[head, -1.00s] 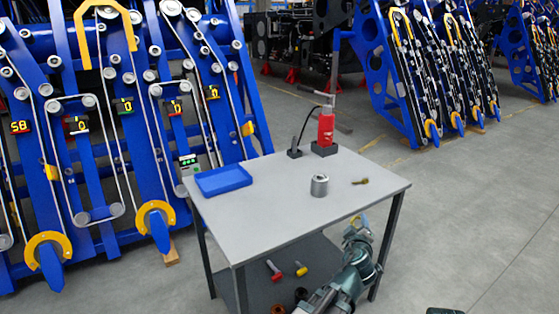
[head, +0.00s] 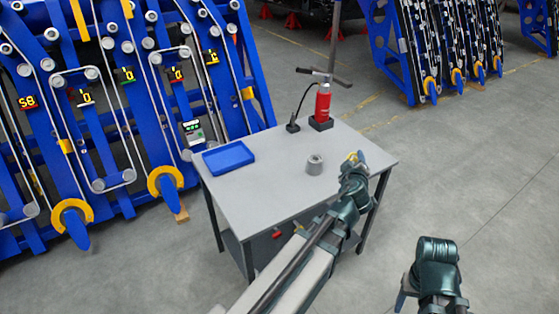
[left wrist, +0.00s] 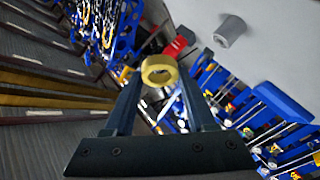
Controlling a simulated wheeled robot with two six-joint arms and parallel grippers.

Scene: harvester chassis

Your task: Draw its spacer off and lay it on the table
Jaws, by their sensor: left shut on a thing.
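My left gripper (head: 353,158) is over the right end of the grey table (head: 265,190). In the left wrist view, its fingers (left wrist: 160,74) are shut on a brass-yellow ring (left wrist: 158,66) with a round hole, the likely spacer. A silvery patch shows just below the ring; I cannot tell whether it is a part inside the ring or background. In the head view only a small yellow bit shows at the fingertips. A grey metal cylinder (head: 314,165) stands on the table left of the gripper and also shows in the left wrist view (left wrist: 230,31). My right gripper's jaws do not show.
A blue tray (head: 228,158) lies at the table's left. A red bottle-like tool (head: 322,103) stands in a dark base at the back corner. The table's middle and front are clear. Blue frames (head: 120,110) with rollers stand behind on the left.

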